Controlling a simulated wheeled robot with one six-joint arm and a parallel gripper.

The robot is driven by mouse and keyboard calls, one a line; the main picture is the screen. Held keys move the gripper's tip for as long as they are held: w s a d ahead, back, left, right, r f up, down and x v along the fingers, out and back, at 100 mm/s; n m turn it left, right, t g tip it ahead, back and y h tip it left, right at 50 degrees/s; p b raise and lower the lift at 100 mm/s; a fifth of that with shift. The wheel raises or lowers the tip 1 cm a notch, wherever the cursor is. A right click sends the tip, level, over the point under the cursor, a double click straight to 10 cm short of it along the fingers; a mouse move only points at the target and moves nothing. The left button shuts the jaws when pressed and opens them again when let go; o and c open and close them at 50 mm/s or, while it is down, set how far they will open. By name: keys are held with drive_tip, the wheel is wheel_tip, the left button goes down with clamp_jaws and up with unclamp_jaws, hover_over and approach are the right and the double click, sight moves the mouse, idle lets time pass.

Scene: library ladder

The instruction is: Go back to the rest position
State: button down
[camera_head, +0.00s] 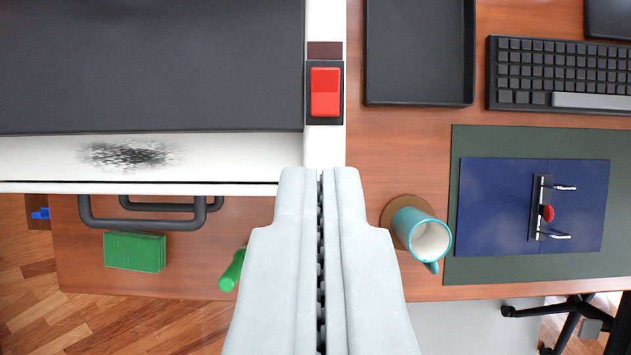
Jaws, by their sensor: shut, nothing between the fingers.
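My gripper (320,172) is shut and empty. The tips appear just below the white frame that carries a red rocker switch (325,92). A gap between gripper and surface cannot be judged from this view. No marked rest position shows.
A teal mug (431,240) stands on a brown coaster (400,208) right of my gripper. A blue binder (500,205) lies on a dark green mat (462,262).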

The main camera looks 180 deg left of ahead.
drive_tip(key=s+f+t, duration=0.3)
drive_tip(key=s+t, duration=0.8)
drive_tip(key=s, duration=1.9)
drive_tip(key=shift+s+f, duration=0.2)
drive_tip(key=shift+s, duration=0.1)
